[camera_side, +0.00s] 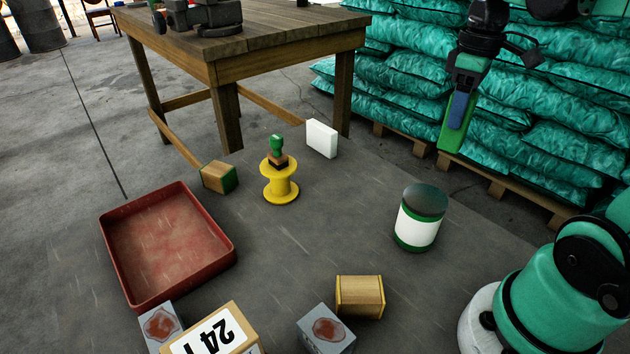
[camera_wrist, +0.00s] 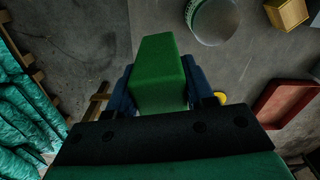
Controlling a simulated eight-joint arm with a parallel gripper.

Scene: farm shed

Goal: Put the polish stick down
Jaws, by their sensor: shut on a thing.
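The polish stick is a green block (camera_side: 450,137) with flat sides. My gripper (camera_side: 460,112), with blue fingers, is shut on it and holds it up in the air at the upper right of the side view, in front of the teal sacks. In the wrist view the stick (camera_wrist: 158,70) fills the middle, with a blue finger of my gripper (camera_wrist: 158,90) on each side. Its far end points away from the wrist, and nothing is seen touching it there. The part between the fingers is partly hidden.
A green-and-white tin (camera_side: 418,222) stands below and left of the stick. A red tray (camera_side: 228,262), a yellow spool (camera_side: 281,190) bearing a green-handled stamp (camera_side: 277,150), a white box (camera_side: 321,139) and several blocks stand around. Grey surface (camera_side: 330,225) is clear between spool and tin.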

